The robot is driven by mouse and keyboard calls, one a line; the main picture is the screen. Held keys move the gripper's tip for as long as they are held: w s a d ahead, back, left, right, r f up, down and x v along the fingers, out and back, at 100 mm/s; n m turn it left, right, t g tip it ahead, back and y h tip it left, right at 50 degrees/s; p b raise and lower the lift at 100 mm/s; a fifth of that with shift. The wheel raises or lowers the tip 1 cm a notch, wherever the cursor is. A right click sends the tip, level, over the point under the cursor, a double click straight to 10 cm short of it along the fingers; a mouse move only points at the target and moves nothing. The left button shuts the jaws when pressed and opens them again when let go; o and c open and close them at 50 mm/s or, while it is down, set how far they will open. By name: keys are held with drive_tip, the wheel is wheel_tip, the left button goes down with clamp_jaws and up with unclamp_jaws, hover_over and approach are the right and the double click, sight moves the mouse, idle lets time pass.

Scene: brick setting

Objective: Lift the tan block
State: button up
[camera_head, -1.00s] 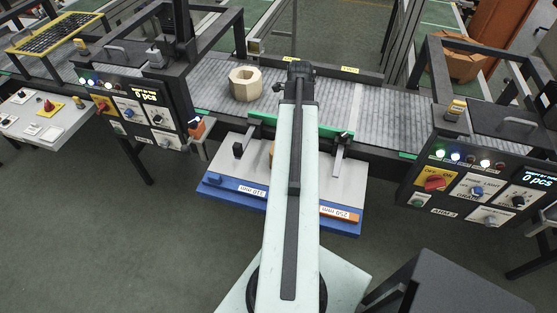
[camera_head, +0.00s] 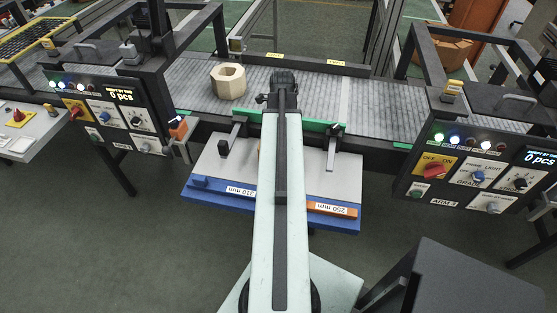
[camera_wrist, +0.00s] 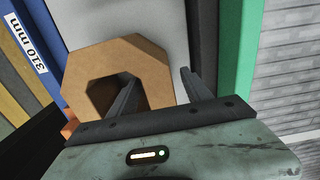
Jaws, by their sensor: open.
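A tan, eight-sided block with a hole (camera_wrist: 113,58) lies on the grey plate in the wrist view. My arm hides nearly all of it in the head view. My gripper (camera_wrist: 158,76) is open above it. The left finger shows over the hole and the right finger just outside the block's right side, so the right wall appears between them. Contact cannot be told. A paler cream block of similar shape (camera_head: 228,82) sits on the conveyor in the head view.
The grey plate (camera_head: 343,180) has a blue front edge with 310 mm and 250 mm labels. Dark clamps (camera_head: 331,150) stand on it. A green rail (camera_wrist: 236,60) runs along the conveyor (camera_head: 310,100). Control panels (camera_head: 478,175) flank both sides.

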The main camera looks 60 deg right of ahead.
wheel_tip(320, 180, down, 2)
drive_tip(key=shift+f+b, duration=0.25)
drive_tip(key=shift+b, duration=0.3)
drive_tip(key=shift+r, duration=0.2)
clamp_jaws()
idle(0.7)
